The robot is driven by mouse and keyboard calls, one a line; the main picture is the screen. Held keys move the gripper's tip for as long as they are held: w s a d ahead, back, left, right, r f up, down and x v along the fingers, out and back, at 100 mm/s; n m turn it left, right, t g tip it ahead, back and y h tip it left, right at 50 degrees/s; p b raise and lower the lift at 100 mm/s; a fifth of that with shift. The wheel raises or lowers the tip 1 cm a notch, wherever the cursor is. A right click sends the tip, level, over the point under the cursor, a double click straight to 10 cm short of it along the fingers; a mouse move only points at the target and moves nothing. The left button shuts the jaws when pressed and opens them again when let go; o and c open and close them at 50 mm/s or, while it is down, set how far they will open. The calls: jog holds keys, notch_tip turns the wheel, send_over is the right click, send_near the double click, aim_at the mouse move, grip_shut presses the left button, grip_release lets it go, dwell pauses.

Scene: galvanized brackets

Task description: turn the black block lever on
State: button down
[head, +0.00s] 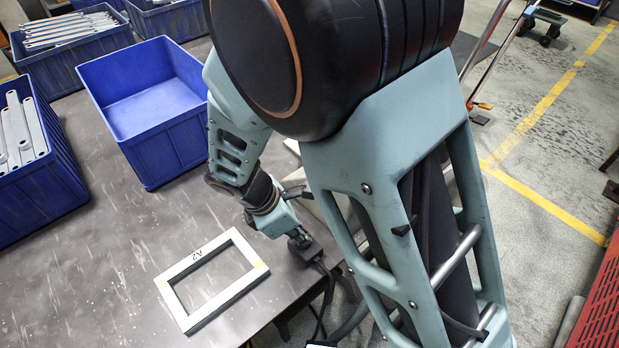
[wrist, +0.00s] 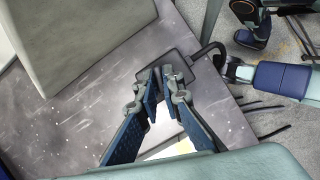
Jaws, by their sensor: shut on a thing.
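The black block (head: 306,252) sits near the right edge of the dark table, with a black cable running off it. In the wrist view the block (wrist: 182,51) is a flat dark slab, with the cable leaving its right side. My gripper (head: 297,236) reaches down onto the block. In the wrist view my gripper (wrist: 163,74) has its two fingertips close together over the middle of the block, shut on the small lever there. The lever itself is mostly hidden between the fingertips, so its position cannot be read.
A pale rectangular frame (head: 193,322) lies flat on the table (head: 110,245), left of my gripper. An empty blue bin (head: 168,150) stands behind it, and another blue bin (head: 45,200) holds grey brackets. A large grey box-like body (wrist: 85,45) stands near the block.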

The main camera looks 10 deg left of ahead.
jog(key=m, duration=0.2)
jog(key=m+g+p, duration=0.1)
jog(key=shift+w+r+m+h, duration=0.1)
jog(key=shift+w+m+h, duration=0.05)
jog(key=shift+m+h, duration=0.2)
jog(key=m+g+p, duration=0.1)
jog(key=m, duration=0.2)
jog(key=shift+w+m+g, duration=0.1)
jog(key=shift+m+g, duration=0.25)
jog(key=shift+g, duration=0.05)
jog(key=m+g, duration=0.1)
jog(key=m, duration=0.2)
jog(key=m+g+y+p, duration=0.1)
jog(key=m, duration=0.2)
jog(key=shift+w+m, duration=0.15)
jog(key=shift+m, duration=0.15)
jog(key=c, duration=2.1)
grip_release()
jog(key=v, duration=1.2)
jog(key=shift+w+d, duration=0.1)
jog(key=shift+w, duration=0.05)
